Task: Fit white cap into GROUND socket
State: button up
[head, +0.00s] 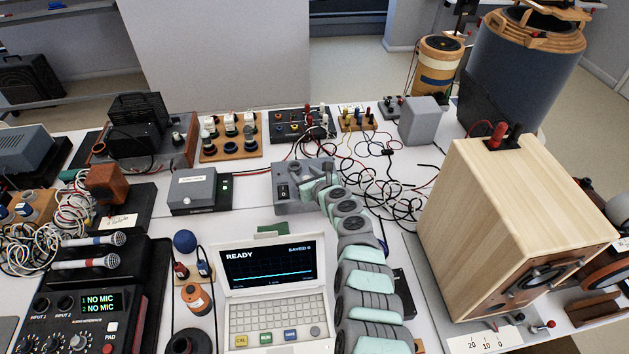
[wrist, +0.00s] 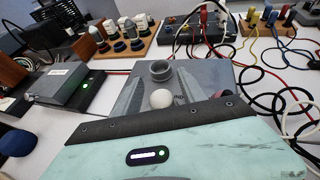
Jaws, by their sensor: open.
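A round white piece, which looks like the white cap (wrist: 160,98), shows in the wrist view over the grey box (wrist: 218,73). My gripper (wrist: 162,92) is open, with its grey fingers on either side of the white piece. I cannot tell whether they touch it. A grey ring-shaped collar (wrist: 159,72) stands on the box just beyond the white piece; no GROUND label is readable. In the head view, my gripper (head: 317,186) is low over the same grey box (head: 287,206), and the white piece is hidden there.
A laptop-like tester (head: 275,278) reading READY stands in front of the box. A grey unit with a green light (head: 192,190) is to the left. Tangled cables (head: 385,190) lie to the right, beside a large wooden speaker (head: 470,230). A wooden rack of knobs (head: 230,150) stands behind.

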jog(key=p+v, duration=0.5)
jog(key=v, duration=0.1)
jog(key=shift+w+r, duration=0.15)
jog(key=shift+r, duration=0.05)
jog(key=shift+s+d, duration=0.1)
jog(key=shift+s, duration=0.25)
jog(key=shift+p+v, duration=1.65)
jog(key=shift+v, duration=0.75)
jog(key=shift+f, duration=0.1)
